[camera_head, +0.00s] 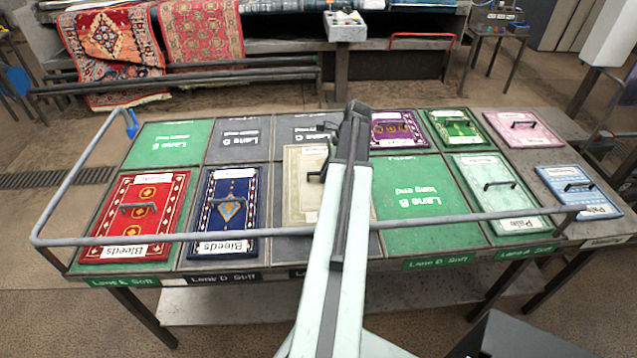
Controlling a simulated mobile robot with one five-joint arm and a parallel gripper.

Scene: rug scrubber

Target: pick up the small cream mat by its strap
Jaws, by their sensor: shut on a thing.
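The small cream mat (299,188) is in the middle column of the table, partly hidden behind my arm. It has a pale border and a white label at its top and bottom ends. Its dark strap (314,177) shows just left of my arm. My gripper (323,171) is at the strap and shut on it, mostly hidden by the arm. I cannot tell whether the mat is clear of the table surface.
A red mat (154,190) and a blue mat (208,212) lie to the left. Purple (385,142), green (470,138), pink (540,142), pale green (518,205) and light blue (598,207) mats lie to the right. A grey rail (150,238) crosses the table's front. The Lane B panel (400,225) is bare.

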